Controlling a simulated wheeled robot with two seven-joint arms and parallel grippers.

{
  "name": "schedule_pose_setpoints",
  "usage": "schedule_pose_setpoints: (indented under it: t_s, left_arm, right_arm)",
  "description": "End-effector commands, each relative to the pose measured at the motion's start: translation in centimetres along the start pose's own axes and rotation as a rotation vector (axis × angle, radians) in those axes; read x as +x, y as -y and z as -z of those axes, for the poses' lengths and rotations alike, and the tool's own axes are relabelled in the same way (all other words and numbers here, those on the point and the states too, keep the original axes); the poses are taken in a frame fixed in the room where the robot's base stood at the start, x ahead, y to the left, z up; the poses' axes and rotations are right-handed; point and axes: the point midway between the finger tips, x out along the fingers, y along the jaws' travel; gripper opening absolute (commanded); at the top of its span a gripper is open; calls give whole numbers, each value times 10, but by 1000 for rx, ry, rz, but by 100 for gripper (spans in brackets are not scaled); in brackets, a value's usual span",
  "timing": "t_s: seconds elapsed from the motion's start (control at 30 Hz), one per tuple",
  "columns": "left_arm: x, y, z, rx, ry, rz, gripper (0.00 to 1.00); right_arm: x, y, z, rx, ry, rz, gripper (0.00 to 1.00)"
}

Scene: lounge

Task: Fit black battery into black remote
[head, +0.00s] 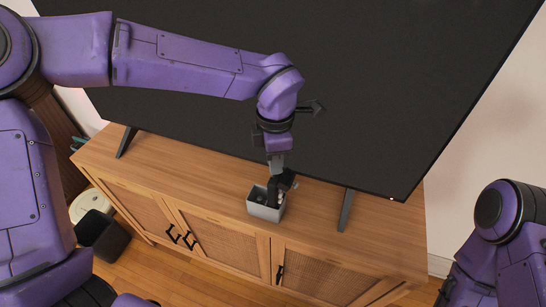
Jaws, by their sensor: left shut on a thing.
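My left gripper (276,189) comes down from above into a small grey open box (266,212) on the wooden cabinet. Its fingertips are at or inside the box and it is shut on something. What it holds is hidden by the fingers and too small to tell. Some small things show inside the box, but I cannot make out a black battery among them. I cannot see a black remote. My right gripper is not in view; only part of my right arm shows at the lower right.
A large black television stands on the wooden cabinet (200,178) behind the box, with its feet (346,211) on the top. The cabinet top is clear on both sides of the box. A dark bin (103,238) stands on the floor at the left.

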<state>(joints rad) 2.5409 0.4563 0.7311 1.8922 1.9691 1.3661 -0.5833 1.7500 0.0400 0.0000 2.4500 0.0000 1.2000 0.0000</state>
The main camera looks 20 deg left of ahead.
Motion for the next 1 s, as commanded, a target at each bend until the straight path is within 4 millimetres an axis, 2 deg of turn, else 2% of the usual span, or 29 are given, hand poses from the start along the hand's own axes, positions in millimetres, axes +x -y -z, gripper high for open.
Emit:
schedule_pose_setpoints:
  t_s: [1.0]
  left_arm:
    - [21, 0, 0, 0, 1, 0, 0]
  right_arm:
    - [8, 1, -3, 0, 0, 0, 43]
